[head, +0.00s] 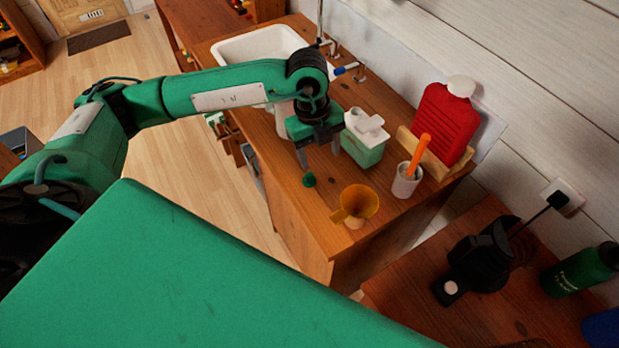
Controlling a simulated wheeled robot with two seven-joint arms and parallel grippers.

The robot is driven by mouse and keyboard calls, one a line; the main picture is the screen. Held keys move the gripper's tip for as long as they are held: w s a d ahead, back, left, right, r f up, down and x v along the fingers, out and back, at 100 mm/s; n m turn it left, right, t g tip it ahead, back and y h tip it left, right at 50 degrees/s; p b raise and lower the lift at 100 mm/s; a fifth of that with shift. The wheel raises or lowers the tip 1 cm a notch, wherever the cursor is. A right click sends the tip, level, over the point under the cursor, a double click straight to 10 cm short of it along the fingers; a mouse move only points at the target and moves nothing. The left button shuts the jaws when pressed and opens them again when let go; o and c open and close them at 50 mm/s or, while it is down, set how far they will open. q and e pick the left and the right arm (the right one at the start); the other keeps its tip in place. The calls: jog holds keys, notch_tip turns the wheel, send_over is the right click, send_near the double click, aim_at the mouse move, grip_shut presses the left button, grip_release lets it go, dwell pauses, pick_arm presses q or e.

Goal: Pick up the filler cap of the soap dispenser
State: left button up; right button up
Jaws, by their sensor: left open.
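The soap dispenser (362,152) stands upright on the wooden washstand counter, with a pale green body and a white top. A small dark green cap (309,180), which looks like the filler cap, lies on the counter to its left, near the front edge. My left gripper (319,158) is open and points down over the counter, left of the dispenser and just behind the small cap in the picture. Nothing shows between its fingers. The cap is apart from the dispenser and uncovered. My right gripper is not in view.
A yellow funnel (358,203) stands close to the right of the cap. A white cup (406,182) with an orange handle and a red hot-water bottle (443,124) are farther right. A white basin (259,47) and tap lie behind. Counter left of the cap is clear.

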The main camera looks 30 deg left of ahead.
pick_arm(q)
jog(key=w+a+n+y, duration=0.1)
jog(key=a+y, duration=0.1)
jog(key=a, duration=0.2)
jog(key=p, duration=0.2)
send_over(309, 174)
jog(key=f, duration=0.7)
jog(key=shift+s+a+f, duration=0.2)
jog(key=shift+s+f, duration=0.1)
jog(key=shift+d+f+p, duration=0.1)
jog(key=shift+f+p, duration=0.3)
jog(key=shift+f, duration=0.1)
jog(key=f, duration=0.1)
jog(key=f+p, duration=0.1)
jog(key=f, duration=0.1)
jog(key=shift+w+d+f+p, duration=0.15)
jog(key=shift+w+f+p, duration=0.15)
jog(key=shift+f, duration=0.45)
jog(key=c, duration=1.1)
